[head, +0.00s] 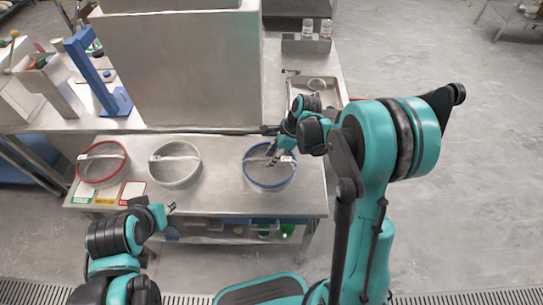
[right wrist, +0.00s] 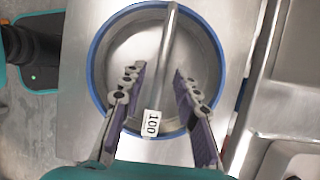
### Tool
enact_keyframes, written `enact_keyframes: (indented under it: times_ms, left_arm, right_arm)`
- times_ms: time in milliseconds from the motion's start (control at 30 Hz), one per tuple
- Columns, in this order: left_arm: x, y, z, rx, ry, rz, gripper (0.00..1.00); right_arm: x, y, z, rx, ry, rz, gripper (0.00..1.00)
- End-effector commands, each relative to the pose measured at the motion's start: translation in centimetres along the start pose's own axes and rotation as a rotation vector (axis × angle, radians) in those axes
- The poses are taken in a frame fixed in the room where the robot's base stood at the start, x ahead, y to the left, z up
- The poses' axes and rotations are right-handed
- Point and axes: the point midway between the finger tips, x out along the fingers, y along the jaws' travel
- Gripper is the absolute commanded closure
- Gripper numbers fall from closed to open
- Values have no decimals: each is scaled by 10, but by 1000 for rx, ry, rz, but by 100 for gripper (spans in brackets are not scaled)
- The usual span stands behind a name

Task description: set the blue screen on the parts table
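The blue screen (head: 288,183) is a round sieve with a blue rim and a metal bar across its top. It lies flat at the right end of the low steel table (head: 226,195). My right gripper (head: 273,154) is just over it. In the right wrist view, the open fingers of my right gripper (right wrist: 159,76) stand on either side of the bar of the blue screen (right wrist: 95,58), with gaps showing. A tag reading 100 is on the bar. My left gripper (head: 172,208) is at the table's front edge, away from any screen; its opening is too small to tell.
A red-rimmed screen (head: 82,175) and a white-rimmed screen (head: 154,178) lie to the left on the same table. Coloured cards (head: 106,194) lie in front of them. A large grey box (head: 180,70) stands behind, with a blue stand (head: 93,75) beside it.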

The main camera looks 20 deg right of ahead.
Motion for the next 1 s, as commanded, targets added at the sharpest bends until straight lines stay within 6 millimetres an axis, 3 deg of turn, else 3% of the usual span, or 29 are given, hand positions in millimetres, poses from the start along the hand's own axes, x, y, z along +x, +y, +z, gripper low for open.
enact_keyframes:
  times_ms: [167,600,867,1000]
  left_arm:
    - [-3,0,-2,0,0,0,66]
    - [-26,0,-19,0,0,0,66]
    - [-32,0,-23,0,0,0,66]
    - [-32,0,-22,0,0,0,66]
  right_arm:
    - [-5,0,1,0,0,0,69]
    - [-94,0,2,2,0,-1,69]
    - [-122,2,2,-11,2,-3,69]
    - [-136,16,8,-159,34,-43,69]
